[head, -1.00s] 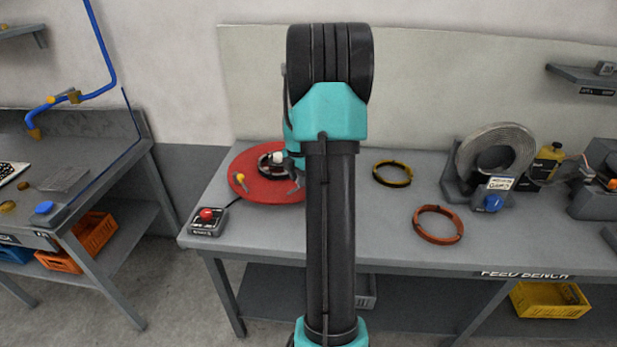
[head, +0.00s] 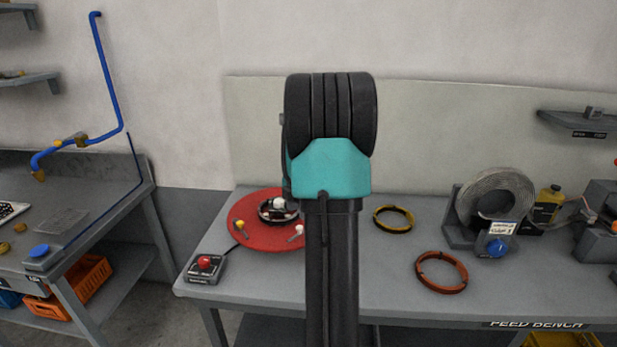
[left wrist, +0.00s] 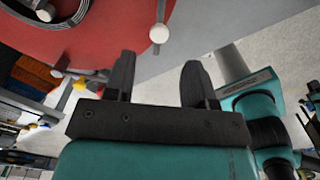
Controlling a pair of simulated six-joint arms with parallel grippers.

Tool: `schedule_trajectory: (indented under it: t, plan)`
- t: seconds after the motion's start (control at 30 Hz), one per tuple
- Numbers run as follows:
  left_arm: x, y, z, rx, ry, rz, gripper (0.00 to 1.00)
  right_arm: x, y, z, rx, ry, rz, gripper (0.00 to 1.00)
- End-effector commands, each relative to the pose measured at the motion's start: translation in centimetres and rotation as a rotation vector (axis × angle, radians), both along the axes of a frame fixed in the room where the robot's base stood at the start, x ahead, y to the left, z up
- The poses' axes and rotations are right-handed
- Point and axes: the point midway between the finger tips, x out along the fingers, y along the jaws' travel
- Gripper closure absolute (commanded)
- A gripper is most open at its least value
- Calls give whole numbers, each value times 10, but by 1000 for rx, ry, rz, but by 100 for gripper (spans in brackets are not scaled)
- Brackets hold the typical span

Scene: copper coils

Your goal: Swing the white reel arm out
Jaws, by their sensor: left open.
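A red reel disc (head: 262,241) lies flat at the left end of the bench, partly hidden by my arm. A short arm with a white knob (head: 297,230) is at its right side, and one with a yellow knob (head: 239,224) is at its left. The dark hub carries a white ball (head: 279,203). In the left wrist view the white knob (left wrist: 160,33) is beyond the gap between the fingers of my left gripper (left wrist: 158,80), which is open and empty. My arm hides that gripper in the head view. My right gripper is not in view.
A box with a red button (head: 205,264) stands at the bench's front left. A yellow ring (head: 394,218), a copper ring (head: 441,272) and a grey coil on a stand (head: 495,194) are to the right. A second table (head: 62,222) stands at the left.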

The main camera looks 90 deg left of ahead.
Motion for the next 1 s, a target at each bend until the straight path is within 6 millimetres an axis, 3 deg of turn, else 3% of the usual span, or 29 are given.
schedule_trajectory:
  t: [0.5,0.7,1.0]
  plan:
    - [0,0,97,3,0,0,50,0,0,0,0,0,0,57]
    - [0,0,112,0,0,0,50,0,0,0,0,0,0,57]
    - [0,0,114,-1,-1,0,50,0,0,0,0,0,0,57]
